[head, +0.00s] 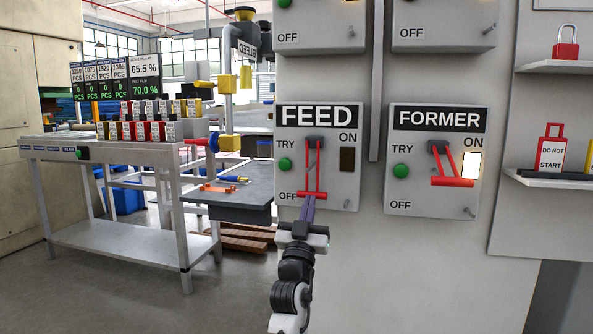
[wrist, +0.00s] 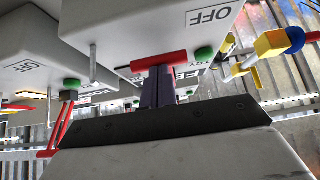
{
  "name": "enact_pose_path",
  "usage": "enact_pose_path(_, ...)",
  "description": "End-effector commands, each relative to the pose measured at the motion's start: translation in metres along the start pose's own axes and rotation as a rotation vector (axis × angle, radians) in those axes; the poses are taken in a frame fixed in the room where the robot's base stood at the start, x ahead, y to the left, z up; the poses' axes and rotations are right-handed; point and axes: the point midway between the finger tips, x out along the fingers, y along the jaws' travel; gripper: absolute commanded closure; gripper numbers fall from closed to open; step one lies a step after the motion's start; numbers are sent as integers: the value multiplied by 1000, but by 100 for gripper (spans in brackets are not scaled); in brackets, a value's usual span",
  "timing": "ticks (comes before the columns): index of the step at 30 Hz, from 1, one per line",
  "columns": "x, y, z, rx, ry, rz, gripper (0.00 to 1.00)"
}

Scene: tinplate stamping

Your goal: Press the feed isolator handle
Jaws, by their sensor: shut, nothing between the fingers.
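The FEED isolator box (head: 346,190) is on the wall panel, labelled TRY, ON and OFF. Its red handle (head: 318,194) hangs down from the pivot, its crossbar level with OFF, and the small window by ON is dark. My gripper (head: 308,203) is shut and empty, its fingers pointing up at the handle's crossbar from below. In the wrist view the dark fingertips (wrist: 157,75) meet the red crossbar (wrist: 176,58), or nearly so; I cannot tell if they touch.
The FORMER isolator (head: 400,180) is to the right, its red handle (head: 455,182) standing outward beside a lit window. Two more boxes hang above. A shelf (head: 540,182) with red lockout items is at far right. A metal bench (head: 110,152) stands left.

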Motion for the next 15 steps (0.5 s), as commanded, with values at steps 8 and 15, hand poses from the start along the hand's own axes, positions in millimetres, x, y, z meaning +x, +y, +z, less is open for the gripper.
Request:
enact_pose_path(8,7,0,4,1,-12,2,100)
enact_pose_path(15,8,0,3,1,-14,3,100)
